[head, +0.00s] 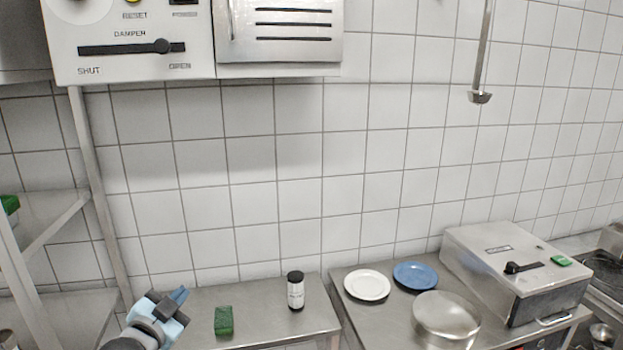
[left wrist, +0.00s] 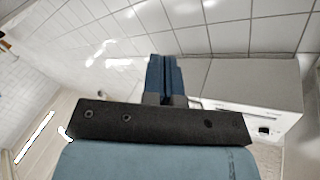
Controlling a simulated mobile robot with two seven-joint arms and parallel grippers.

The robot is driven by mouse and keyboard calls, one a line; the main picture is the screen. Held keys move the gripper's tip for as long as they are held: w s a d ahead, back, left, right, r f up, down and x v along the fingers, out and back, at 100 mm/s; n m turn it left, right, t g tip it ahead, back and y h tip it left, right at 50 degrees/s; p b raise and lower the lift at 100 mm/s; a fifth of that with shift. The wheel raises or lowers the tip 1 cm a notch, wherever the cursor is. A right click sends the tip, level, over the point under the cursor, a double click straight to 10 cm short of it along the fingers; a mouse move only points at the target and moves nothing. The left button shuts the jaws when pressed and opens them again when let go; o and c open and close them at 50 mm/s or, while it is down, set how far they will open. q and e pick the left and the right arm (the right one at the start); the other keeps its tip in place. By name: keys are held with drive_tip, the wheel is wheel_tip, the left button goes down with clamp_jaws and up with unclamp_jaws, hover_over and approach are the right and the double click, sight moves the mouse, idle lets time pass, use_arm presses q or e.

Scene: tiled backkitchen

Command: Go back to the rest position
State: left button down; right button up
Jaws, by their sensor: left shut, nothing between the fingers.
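My right gripper is not in the head view.
A dark-capped bottle (head: 296,291) stands on the left steel table (head: 265,306). A white plate (head: 367,285), a blue plate (head: 414,275), a round pan (head: 446,316) and a steel appliance (head: 515,270) are on the right counter. A damper control box (head: 135,50) hangs above. A shelf (head: 60,215) stands at left.

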use_arm(q)
drive_tip(key=s+d+f+n+g, duration=0.3)
drive_tip(key=s+f, duration=1.2)
drive_tip(key=s+d+f+n+g, duration=0.3)
drive_tip(key=s+f, duration=1.2)
drive_tip(key=f, duration=0.1)
drive_tip(key=shift+s+n+y, duration=0.3)
drive_tip(key=shift+s+n, duration=0.1)
drive_tip(key=shift+d, duration=0.1)
